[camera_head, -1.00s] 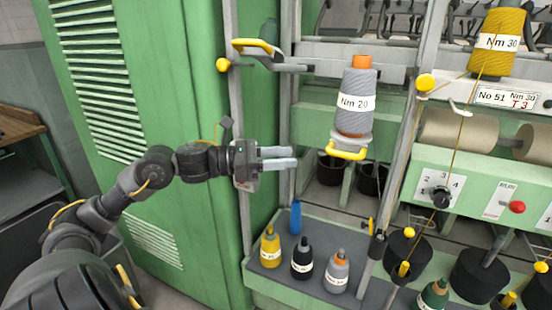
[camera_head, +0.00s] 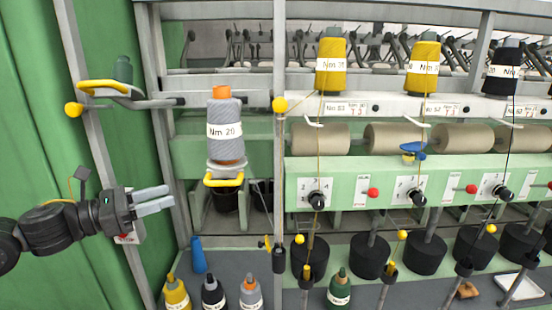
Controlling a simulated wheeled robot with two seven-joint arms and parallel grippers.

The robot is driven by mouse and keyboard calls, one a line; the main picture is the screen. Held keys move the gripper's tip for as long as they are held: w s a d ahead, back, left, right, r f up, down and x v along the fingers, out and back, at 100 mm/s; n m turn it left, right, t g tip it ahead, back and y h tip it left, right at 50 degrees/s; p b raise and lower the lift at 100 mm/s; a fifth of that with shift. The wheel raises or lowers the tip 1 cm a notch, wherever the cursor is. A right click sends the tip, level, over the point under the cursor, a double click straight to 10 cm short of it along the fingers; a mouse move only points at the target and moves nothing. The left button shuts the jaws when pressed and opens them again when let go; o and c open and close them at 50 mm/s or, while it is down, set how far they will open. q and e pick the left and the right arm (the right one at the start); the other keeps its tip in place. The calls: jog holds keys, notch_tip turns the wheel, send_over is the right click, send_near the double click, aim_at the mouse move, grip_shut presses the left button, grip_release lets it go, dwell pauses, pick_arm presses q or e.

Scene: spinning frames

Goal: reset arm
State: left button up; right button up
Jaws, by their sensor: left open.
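My left gripper (camera_head: 154,201) is at the left of the head view, pointing right. Its two pale fingers are apart with nothing between them. It is in front of the green cabinet and a grey upright post, below and left of the grey yarn spool labelled Nm 20 (camera_head: 225,132). That spool stands upright on a holder with a yellow handle (camera_head: 223,181). The gripper does not appear to touch the spool. My right gripper is outside the view.
A green cabinet (camera_head: 40,120) fills the left edge. Several small spools, including a yellow one (camera_head: 177,293), and a blue object (camera_head: 199,255) are on the low grey shelf. Yellow spools (camera_head: 331,65) and a black spool (camera_head: 502,70) stand above the green control panel (camera_head: 345,190).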

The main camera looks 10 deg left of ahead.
pick_arm(q)
notch_tip(320, 180, down, 24)
jog(key=s+r+n+t+y, duration=0.15)
jog(key=n+y, duration=0.85)
jog(key=n, duration=1.4)
jog(key=s+d+f+n+g+y, duration=0.1)
jog(key=s+d+f+n+g, duration=0.45)
jog(key=s+f+n, duration=0.55)
jog(key=s+d+f+n+g+y, duration=0.1)
jog(key=s+d+f+n+g, duration=0.45)
jog(key=s+f+n, duration=0.55)
notch_tip(320, 180, down, 23)
jog(key=s+m+g, duration=0.2)
jog(key=s+m, duration=0.1)
jog(key=m, duration=0.1)
jog(key=s+a+f, duration=0.3)
jog(key=s+f, duration=1.3)
jog(key=shift+a+f+g, duration=0.15)
jog(key=shift+f+g, duration=0.1)
jog(key=shift+g, duration=0.1)
jog(key=shift+c, duration=0.4)
